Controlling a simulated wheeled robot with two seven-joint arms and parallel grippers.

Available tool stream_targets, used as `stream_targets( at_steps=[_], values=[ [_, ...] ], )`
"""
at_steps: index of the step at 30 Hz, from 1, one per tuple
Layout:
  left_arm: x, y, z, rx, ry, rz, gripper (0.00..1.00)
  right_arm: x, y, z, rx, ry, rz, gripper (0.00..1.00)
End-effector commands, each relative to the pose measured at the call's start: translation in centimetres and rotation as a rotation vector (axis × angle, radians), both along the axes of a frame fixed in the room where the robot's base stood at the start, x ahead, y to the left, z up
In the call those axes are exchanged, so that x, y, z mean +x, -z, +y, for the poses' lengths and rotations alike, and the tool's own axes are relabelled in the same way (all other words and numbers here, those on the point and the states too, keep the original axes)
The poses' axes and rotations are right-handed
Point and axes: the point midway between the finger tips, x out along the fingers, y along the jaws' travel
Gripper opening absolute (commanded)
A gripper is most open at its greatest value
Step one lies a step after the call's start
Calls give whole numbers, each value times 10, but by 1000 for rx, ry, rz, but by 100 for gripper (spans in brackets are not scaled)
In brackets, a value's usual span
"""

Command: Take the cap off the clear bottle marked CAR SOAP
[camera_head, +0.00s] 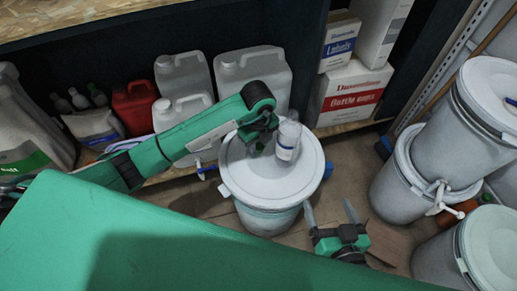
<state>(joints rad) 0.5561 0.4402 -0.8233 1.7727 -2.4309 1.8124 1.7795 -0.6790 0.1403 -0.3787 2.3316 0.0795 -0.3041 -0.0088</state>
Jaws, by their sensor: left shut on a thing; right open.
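A clear bottle (288,142) with a white and blue label is over the lid of a grey drum (240,180); whether it touches the lid is unclear. Its label is too small to read, and its cap cannot be made out clearly. My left gripper (274,143) comes in from the left and is shut on the bottle at its left side; the arm's wrist hides part of the grip. My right gripper (330,212) is open and empty. It is at the lower middle, in front of and right of the drum, apart from the bottle.
Stacked grey drums (425,145) stand at the right, with another drum (490,250) below them. A shelf behind holds white jugs (255,75), a red canister (134,106) and cardboard boxes (350,95). Brown floor shows between the drums.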

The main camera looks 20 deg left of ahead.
Motion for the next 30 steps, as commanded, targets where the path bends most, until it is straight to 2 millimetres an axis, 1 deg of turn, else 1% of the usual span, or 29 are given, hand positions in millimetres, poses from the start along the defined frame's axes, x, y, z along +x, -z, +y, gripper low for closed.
stream_targets(
  at_steps=[1,3,6,9,20,21,23,24,30],
  values=[
    [-1,11,0,2,-1,4,2,5,-5,-1,10,8,-37,83],
    [0,20,0,1,-1,2,2,11,-15,-4,22,20,-89,83],
    [0,28,0,0,-1,2,2,16,-25,-6,33,31,-138,83],
    [0,30,0,1,0,1,2,18,-29,-7,38,34,-155,83],
    [0,33,0,1,0,1,2,19,-32,-7,42,38,-171,83],
    [0,32,0,1,0,1,37,19,-33,-7,41,38,-172,83],
    [0,32,0,1,0,1,49,19,-32,-7,41,38,-171,83],
    [0,32,0,1,0,1,51,19,-32,-7,41,38,-171,83],
    [0,32,0,1,0,1,51,19,-32,-7,42,38,-170,83]
  ],
)
